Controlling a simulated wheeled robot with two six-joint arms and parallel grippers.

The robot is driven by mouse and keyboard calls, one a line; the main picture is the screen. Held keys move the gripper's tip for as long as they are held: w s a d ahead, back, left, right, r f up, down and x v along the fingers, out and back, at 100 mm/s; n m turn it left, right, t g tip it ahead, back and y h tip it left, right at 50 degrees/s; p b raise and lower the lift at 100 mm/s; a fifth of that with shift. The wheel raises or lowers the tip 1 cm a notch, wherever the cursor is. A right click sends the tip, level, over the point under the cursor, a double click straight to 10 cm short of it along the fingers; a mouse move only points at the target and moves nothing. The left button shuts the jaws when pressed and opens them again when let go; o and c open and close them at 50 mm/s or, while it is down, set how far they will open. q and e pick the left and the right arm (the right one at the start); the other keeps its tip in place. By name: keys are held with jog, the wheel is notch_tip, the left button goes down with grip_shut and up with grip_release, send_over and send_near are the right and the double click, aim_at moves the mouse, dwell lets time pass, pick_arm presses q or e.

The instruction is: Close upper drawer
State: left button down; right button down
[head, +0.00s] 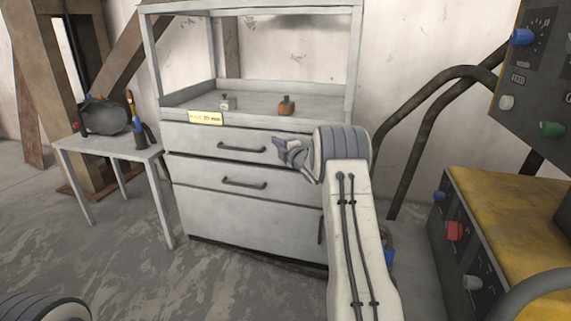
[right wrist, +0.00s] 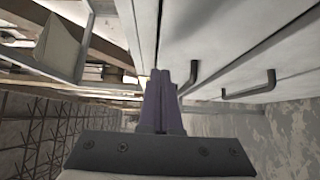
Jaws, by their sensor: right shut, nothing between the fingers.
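The upper drawer (head: 205,137) is the top grey front of the metal cabinet, with a dark bar handle (head: 241,148). It looks nearly flush with the front below; I cannot tell whether a small gap remains. My right gripper (head: 279,146) is shut and empty in front of the drawer's right part, to the right of the handle. In the right wrist view its purple fingers (right wrist: 165,75) are together beside the drawer front, with the upper handle (right wrist: 190,77) just to their right. Contact with the front cannot be made out. My left gripper is out of view.
Below is a lower drawer (head: 200,174) with its own handle (head: 243,184). A small clamp-like part (head: 228,103) and an orange-brown item (head: 286,105) sit on the cabinet top. A side table (head: 110,147) stands left; a yellow-topped machine (head: 510,205) stands right.

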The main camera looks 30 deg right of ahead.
jog(key=s+p, duration=0.2)
jog(key=s, duration=0.8)
jog(key=w+a+m+g, duration=0.2)
jog(key=a+m+g, duration=0.1)
jog(key=a, duration=1)
jog(key=s+a+f+m+g+y, duration=0.15)
jog(key=s+a, duration=0.25)
jog(key=a, duration=0.4)
jog(key=s+a+m+g, duration=0.25)
jog(key=s+a, duration=0.25)
jog(key=a, duration=0.3)
jog(key=s+a+f+m+g, duration=0.1)
jog(key=s+a+g, duration=0.2)
jog(key=s+a, duration=0.35)
jog(key=s+a+f+m+g, duration=0.15)
jog(key=s+a, duration=0.25)
jog(key=s, duration=0.5)
jog(key=s+a+f+g, duration=0.2)
jog(key=s+g, duration=0.5)
jog(key=s, duration=1.4)
notch_tip(320, 180, up, 38)
jog(key=p, duration=3.8)
jog(key=shift+w+d+r+m, duration=0.15)
jog(key=shift+w+r+m, duration=0.05)
jog(key=shift+w+m, duration=0.25)
jog(key=shift+t, duration=0.25)
